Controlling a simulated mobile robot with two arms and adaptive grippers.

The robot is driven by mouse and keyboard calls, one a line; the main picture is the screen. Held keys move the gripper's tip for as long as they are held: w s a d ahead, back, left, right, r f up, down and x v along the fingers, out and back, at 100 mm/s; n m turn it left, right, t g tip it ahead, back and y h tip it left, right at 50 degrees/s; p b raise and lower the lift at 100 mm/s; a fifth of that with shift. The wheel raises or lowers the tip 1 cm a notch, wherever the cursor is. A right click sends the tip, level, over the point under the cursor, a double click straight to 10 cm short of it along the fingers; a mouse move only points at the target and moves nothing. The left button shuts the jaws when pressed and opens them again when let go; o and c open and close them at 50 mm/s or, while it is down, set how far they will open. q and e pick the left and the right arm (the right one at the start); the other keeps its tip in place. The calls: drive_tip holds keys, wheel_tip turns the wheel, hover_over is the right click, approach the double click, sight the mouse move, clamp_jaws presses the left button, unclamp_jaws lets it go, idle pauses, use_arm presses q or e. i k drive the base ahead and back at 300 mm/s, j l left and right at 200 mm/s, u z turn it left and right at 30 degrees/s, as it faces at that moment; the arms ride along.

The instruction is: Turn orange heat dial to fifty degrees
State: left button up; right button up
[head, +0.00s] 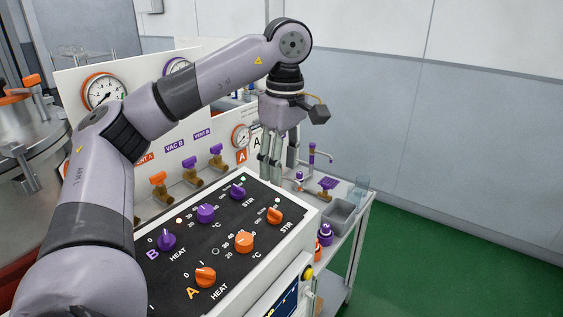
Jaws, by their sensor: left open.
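The control panel (225,214) is a black sloped face with orange and purple knobs. The orange degree dial (244,240) sits right of centre in the front orange row, beside a printed scale with numbers such as 20, 30 and 40 and a °C mark; its exact setting is too small to read. An orange HEAT knob (205,276), marked 0 and 1, is nearer at lower left. My left gripper (270,178) points down at the panel's far edge, open and empty, beyond the orange dial and apart from it. My right gripper is out of view.
Purple knobs (206,213) form the row behind. Orange and purple valves (158,180) and round gauges (104,90) stand behind the panel. A grey bin (340,214) sits on the side table. Green floor is clear at right.

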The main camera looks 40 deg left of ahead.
sight(244, 240)
drive_tip(key=k+l, duration=0.8)
drive_tip(key=l, duration=0.15)
